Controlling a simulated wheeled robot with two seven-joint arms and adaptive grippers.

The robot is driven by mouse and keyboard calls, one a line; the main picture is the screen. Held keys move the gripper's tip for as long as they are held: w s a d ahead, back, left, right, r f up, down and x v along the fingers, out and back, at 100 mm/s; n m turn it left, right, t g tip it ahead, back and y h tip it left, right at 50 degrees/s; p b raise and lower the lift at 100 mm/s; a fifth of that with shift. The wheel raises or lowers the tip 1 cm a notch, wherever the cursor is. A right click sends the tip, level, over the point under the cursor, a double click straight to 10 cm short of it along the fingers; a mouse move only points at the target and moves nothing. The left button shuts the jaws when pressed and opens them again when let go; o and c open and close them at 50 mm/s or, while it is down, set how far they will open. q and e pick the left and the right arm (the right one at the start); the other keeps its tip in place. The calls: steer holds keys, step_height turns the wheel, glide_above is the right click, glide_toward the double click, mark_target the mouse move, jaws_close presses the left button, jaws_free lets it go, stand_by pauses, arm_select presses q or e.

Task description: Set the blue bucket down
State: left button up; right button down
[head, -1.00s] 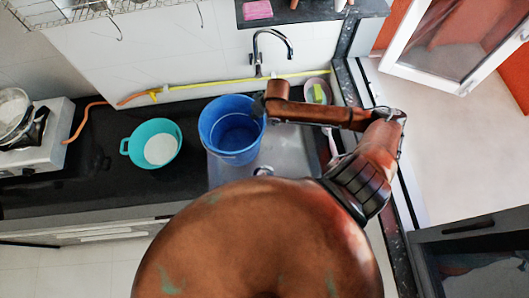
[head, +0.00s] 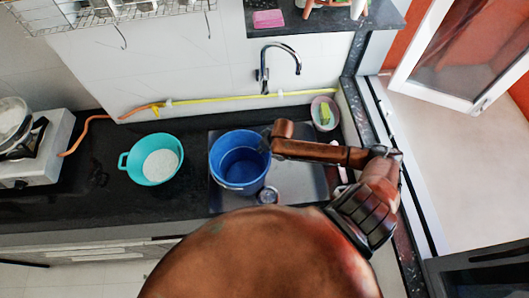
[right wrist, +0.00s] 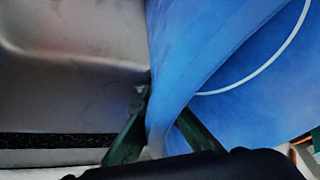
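The blue bucket (head: 228,178) is upright over the grey sink (head: 305,190), near the sink's left end. Its inside looks empty. My right gripper (head: 268,142) is at the right side of the bucket's rim. In the right wrist view, the bucket's wall (right wrist: 225,45) passes between the two dark green fingers of my right gripper (right wrist: 160,108), which are shut on it. The sink floor (right wrist: 70,85) shows to the left of the wall there. I cannot tell whether the bucket's bottom touches the sink. My left gripper is not in view.
A teal colander (head: 137,172) with white contents stands on the black counter (head: 95,205) left of the sink. The faucet (head: 264,72) and a yellow hose (head: 230,98) are behind the bucket. A pink bowl (head: 316,118) sits at the back right. A stove (head: 40,150) is at far left.

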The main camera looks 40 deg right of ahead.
steer(key=shift+d+f, duration=0.2)
steer(key=shift+f, duration=1.4)
steer(key=c, duration=2.2)
jaws_free()
steer(key=shift+f, duration=0.1)
steer(key=shift+o, duration=0.2)
steer(key=p+v, duration=0.1)
steer(key=v, duration=1.1)
steer(key=shift+r, duration=0.3)
